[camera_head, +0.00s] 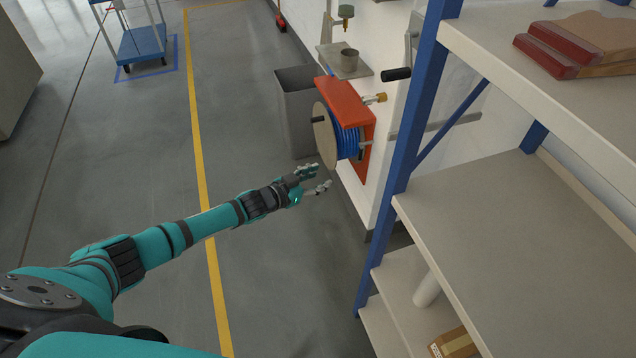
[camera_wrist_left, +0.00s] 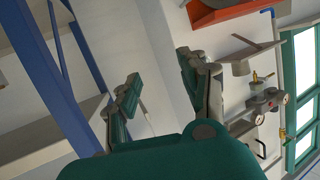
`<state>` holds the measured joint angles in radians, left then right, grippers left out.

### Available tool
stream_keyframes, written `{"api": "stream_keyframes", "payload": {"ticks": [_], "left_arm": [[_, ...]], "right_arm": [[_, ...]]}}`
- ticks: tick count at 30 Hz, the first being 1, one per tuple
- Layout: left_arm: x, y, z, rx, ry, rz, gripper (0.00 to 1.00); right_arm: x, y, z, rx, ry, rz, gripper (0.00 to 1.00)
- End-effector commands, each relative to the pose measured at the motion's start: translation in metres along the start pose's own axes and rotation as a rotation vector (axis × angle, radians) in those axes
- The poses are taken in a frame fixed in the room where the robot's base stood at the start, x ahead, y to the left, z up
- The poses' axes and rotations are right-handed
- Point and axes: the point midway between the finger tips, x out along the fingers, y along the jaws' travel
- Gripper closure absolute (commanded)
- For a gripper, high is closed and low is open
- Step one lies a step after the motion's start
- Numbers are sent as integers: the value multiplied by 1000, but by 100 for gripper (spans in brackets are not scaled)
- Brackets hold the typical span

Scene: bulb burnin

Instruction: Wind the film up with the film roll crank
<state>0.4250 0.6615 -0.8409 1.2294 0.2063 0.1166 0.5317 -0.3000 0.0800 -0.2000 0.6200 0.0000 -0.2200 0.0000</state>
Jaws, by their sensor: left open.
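A crank with a black grip (camera_head: 397,74) and a grey metal arm (camera_head: 412,38) is on the white wall, beside the blue shelf post; I take it for the film roll crank. The film itself I cannot make out. My left gripper (camera_head: 313,178) is open and empty, low in front of the wall, below and left of the crank and apart from it. Its two fingers also show spread in the left wrist view (camera_wrist_left: 160,88), with nothing between them. My right gripper is not in view.
An orange hose reel (camera_head: 345,100) with blue hose sticks out from the wall just above my left gripper. A grey bin (camera_head: 298,105) stands behind it. A shelving rack with a blue post (camera_head: 420,110) fills the right.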

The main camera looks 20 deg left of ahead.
Motion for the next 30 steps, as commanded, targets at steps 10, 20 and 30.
{"api": "stream_keyframes", "payload": {"ticks": [10,20,30], "left_arm": [[0,0,14,-2,-18,-14,56],[1,2,8,1,-5,-10,56],[-21,48,-206,220,527,178,56]], "right_arm": [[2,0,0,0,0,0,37],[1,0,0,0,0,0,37],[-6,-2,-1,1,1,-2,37]]}}
